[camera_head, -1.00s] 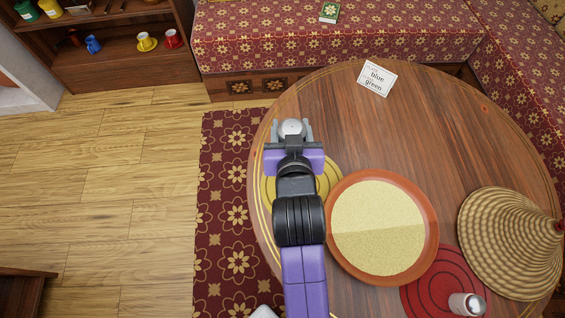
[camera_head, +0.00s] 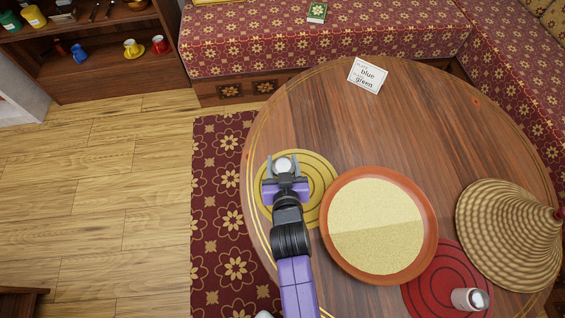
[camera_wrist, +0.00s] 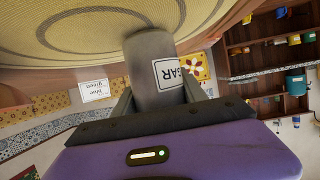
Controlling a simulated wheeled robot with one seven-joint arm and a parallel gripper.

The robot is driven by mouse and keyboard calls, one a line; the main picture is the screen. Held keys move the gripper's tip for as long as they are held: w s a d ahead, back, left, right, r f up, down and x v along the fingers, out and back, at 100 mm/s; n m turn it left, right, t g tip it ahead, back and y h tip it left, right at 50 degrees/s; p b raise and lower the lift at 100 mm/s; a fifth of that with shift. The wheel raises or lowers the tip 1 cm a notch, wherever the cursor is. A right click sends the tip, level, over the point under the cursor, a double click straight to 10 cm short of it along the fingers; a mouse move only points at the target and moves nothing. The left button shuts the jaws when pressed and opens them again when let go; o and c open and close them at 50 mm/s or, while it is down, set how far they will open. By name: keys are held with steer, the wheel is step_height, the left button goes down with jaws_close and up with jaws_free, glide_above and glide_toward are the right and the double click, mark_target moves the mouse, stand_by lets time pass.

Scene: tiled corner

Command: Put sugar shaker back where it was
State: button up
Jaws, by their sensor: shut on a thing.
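The sugar shaker (camera_wrist: 152,72) is a grey cylinder with a white label reading "GAR" in the wrist view. My gripper (camera_head: 283,170) is shut on it, with one finger on each side. In the head view only the shaker's pale top (camera_head: 283,164) shows between the fingers. It is over the yellow round mat (camera_head: 318,175) at the table's left side. In the wrist view its far end meets the mat (camera_wrist: 80,32) in the picture; I cannot tell whether it touches. A second shaker-like cylinder (camera_head: 468,299) lies or stands on the red mat (camera_head: 425,270).
A large orange-rimmed dish (camera_head: 431,245) of yellow grain is close to the right of my arm. A woven cone lid (camera_head: 505,230) is at the table's right. A card reading "blue" and "green" (camera_head: 367,75) is at the back. The table's back middle (camera_head: 400,125) is clear.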

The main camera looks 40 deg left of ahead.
steer(key=shift+f, duration=0.2)
steer(key=shift+f, duration=0.1)
steer(key=o, duration=1.5)
steer(key=shift+r, duration=0.2)
steer(key=shift+s+d+r, duration=0.1)
steer(key=shift+s+d, duration=0.05)
steer(key=shift+s, duration=0.05)
steer(key=p+v, duration=0.1)
steer(key=v, duration=1)
steer(key=shift+s+d, duration=0.1)
steer(key=shift+d, duration=0.15)
